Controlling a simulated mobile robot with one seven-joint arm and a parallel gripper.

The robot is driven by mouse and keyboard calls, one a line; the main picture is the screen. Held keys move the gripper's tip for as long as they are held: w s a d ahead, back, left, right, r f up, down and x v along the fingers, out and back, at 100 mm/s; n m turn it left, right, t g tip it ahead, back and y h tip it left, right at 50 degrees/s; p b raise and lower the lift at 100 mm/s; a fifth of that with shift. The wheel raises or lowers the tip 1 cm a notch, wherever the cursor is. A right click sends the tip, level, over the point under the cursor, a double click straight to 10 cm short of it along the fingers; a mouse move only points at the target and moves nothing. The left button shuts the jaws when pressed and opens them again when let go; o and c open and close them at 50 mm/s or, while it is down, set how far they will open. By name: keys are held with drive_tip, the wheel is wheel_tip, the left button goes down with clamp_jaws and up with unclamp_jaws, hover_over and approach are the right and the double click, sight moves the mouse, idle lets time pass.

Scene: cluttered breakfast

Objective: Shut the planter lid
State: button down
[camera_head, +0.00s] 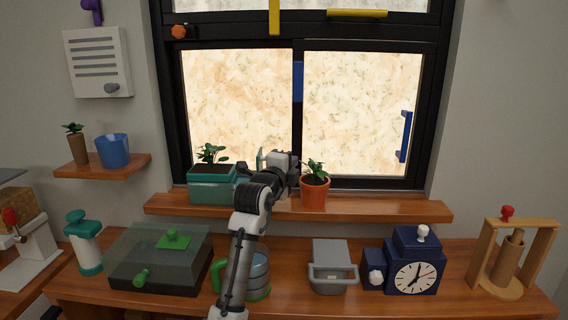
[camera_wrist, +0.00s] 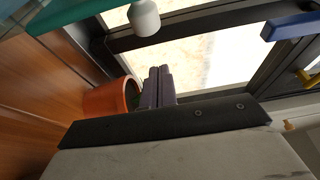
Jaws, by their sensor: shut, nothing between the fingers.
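The planter (camera_head: 212,191) is a teal box with soil and a leafy plant, at the left of the window shelf. A thin teal panel (camera_head: 259,160), which looks like its lid, stands upright at the planter's right side, partly hidden by my arm. In the wrist view a teal panel (camera_wrist: 85,12) with a white knob (camera_wrist: 144,19) crosses the top left; it looks like the same lid. My gripper (camera_head: 294,172) is right of the panel, in front of the window. Its fingers (camera_wrist: 158,72) are together and empty, apart from the knob.
A terracotta pot (camera_head: 315,192) with a plant stands on the window shelf (camera_head: 390,207) close to my gripper. The window (camera_head: 362,110) with a blue handle (camera_head: 405,136) is behind. Below are a dark-lidded box (camera_head: 160,270), a grey bin (camera_head: 332,265) and a blue clock (camera_head: 414,270).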

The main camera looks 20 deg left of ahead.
drive_tip(key=a, duration=0.2)
drive_tip(key=s+a+p, duration=0.1)
drive_tip(key=shift+s+a, duration=0.2)
drive_tip(key=shift+a, duration=0.2)
